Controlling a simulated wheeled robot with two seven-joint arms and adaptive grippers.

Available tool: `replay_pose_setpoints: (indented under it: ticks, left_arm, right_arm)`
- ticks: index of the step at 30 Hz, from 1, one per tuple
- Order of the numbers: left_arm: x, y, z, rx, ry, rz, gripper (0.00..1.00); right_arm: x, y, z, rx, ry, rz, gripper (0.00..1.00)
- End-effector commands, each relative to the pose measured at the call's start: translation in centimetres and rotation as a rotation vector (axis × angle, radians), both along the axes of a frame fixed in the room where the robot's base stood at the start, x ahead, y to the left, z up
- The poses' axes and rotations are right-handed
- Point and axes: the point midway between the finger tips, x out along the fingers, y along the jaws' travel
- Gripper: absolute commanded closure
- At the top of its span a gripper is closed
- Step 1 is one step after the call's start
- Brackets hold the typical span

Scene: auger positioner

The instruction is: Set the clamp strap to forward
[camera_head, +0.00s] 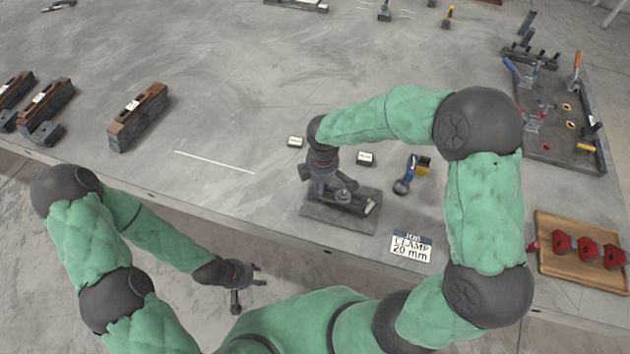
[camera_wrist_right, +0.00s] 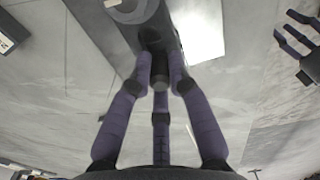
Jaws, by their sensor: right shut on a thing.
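The clamp fixture sits on a dark base plate (camera_head: 345,221) near the table's front edge. Its dark clamp strap (camera_wrist_right: 160,40) runs between my right gripper's fingers in the right wrist view. A round grey metal part (camera_wrist_right: 132,10) is on it at the top. My right gripper (camera_head: 326,192) comes down over the fixture's left part and is shut on the strap; it hides part of it in the head view. The strap's exact setting cannot be told. My left gripper (camera_head: 256,284) is open and empty, in front of the table edge.
A card reading "JOB CLAMP 20 mm" (camera_head: 411,246) lies right of the plate. A wooden tray (camera_head: 548,262) with red parts stands right. The table left of the fixture is mostly clear.

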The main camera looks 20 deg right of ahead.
Motion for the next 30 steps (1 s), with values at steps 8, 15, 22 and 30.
replay_pose_setpoints:
  ticks: [8, 15, 22, 30]
  left_arm:
    - [0.0, 0.0, -0.1, 0.000, 0.000, 0.000, 0.60]
    - [0.0, 0.0, -0.1, 0.000, 0.000, 0.000, 0.60]
    - [0.0, 0.0, -0.1, 0.000, 0.000, 0.000, 0.60]
    - [0.0, 0.0, -0.1, 0.000, 0.000, 0.000, 0.60]
  right_arm:
    - [-0.2, -0.3, -0.1, -0.006, 0.007, 0.000, 0.57]
    - [-0.1, -0.2, -0.1, -0.004, 0.005, 0.000, 0.57]
    - [0.0, -0.1, 1.3, -0.003, 0.000, 0.000, 0.57]
    - [0.0, -0.1, 6.4, -0.003, -0.001, 0.000, 0.57]
